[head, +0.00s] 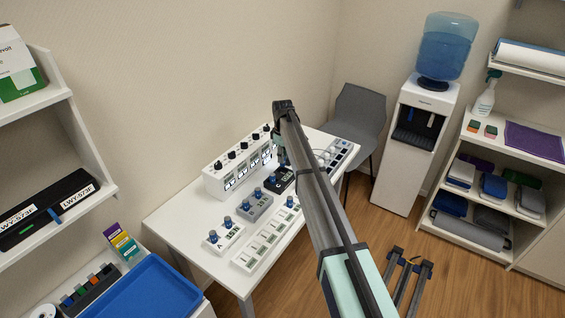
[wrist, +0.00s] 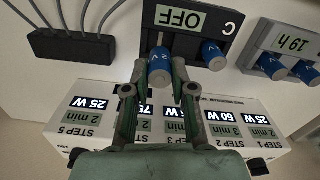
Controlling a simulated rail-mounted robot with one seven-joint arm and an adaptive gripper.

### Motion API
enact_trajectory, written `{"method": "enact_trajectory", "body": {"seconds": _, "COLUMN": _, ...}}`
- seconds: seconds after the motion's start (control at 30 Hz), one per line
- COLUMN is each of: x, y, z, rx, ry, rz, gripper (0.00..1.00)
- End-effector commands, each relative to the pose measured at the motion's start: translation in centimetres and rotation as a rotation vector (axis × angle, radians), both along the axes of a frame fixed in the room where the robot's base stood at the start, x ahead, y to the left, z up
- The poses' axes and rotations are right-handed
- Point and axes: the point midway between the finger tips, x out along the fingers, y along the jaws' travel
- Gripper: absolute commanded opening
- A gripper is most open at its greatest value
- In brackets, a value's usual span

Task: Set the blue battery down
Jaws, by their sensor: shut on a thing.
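In the wrist view my gripper (wrist: 160,80) is shut on a blue battery (wrist: 160,66), which sits between the two fingertips. The held battery overlaps the left side of a black holder (wrist: 197,18) marked "C" with an "OFF" display. I cannot tell whether it touches the holder or is above it. Another blue battery (wrist: 213,54) stands at the holder's right side. In the head view the black holder (head: 283,186) is on the white table, partly behind my arm. My gripper is near it, mostly hidden by the arm.
A grey holder (head: 255,207) with blue batteries stands beside the black one. A white holder (head: 223,240) with batteries and a slotted tray (head: 262,246) are nearer. A white knobbed device (head: 222,181) stands behind. A black cabled block (wrist: 70,46) shows in the wrist view.

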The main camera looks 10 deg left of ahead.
Motion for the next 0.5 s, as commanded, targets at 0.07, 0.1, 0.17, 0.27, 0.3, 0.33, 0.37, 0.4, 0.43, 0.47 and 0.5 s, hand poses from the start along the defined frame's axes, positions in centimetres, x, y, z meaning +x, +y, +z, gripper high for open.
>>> {"method": "enact_trajectory", "body": {"seconds": 0.07, "x": 0.0, "y": 0.0, "z": -0.3, "rx": 0.000, "ry": 0.000, "rz": 0.000, "gripper": 0.00}}
{"method": "enact_trajectory", "body": {"seconds": 0.1, "x": 0.0, "y": 0.0, "z": -0.6, "rx": 0.000, "ry": 0.000, "rz": 0.000, "gripper": 0.00}}
{"method": "enact_trajectory", "body": {"seconds": 0.17, "x": 0.0, "y": 0.0, "z": -1.2, "rx": 0.000, "ry": 0.001, "rz": 0.000, "gripper": 0.00}}
{"method": "enact_trajectory", "body": {"seconds": 0.27, "x": 0.0, "y": 0.0, "z": -2.6, "rx": 0.000, "ry": 0.002, "rz": 0.000, "gripper": 0.00}}
{"method": "enact_trajectory", "body": {"seconds": 0.3, "x": 0.0, "y": 0.0, "z": -3.1, "rx": -0.001, "ry": 0.001, "rz": 0.000, "gripper": 0.00}}
{"method": "enact_trajectory", "body": {"seconds": 0.33, "x": 0.0, "y": 0.0, "z": -3.5, "rx": -0.001, "ry": 0.001, "rz": 0.000, "gripper": 0.00}}
{"method": "enact_trajectory", "body": {"seconds": 0.37, "x": 0.0, "y": 0.0, "z": -3.9, "rx": -0.001, "ry": 0.001, "rz": 0.000, "gripper": 0.00}}
{"method": "enact_trajectory", "body": {"seconds": 0.4, "x": 0.0, "y": 0.0, "z": -4.1, "rx": -0.001, "ry": 0.001, "rz": 0.000, "gripper": 0.00}}
{"method": "enact_trajectory", "body": {"seconds": 0.43, "x": 0.0, "y": 0.0, "z": -4.3, "rx": 0.000, "ry": 0.000, "rz": 0.000, "gripper": 0.00}}
{"method": "enact_trajectory", "body": {"seconds": 0.47, "x": 0.0, "y": 0.0, "z": -4.3, "rx": 0.000, "ry": 0.000, "rz": 0.000, "gripper": 0.00}}
{"method": "enact_trajectory", "body": {"seconds": 0.5, "x": 0.0, "y": 0.0, "z": -4.3, "rx": 0.000, "ry": 0.000, "rz": 0.000, "gripper": 0.00}}
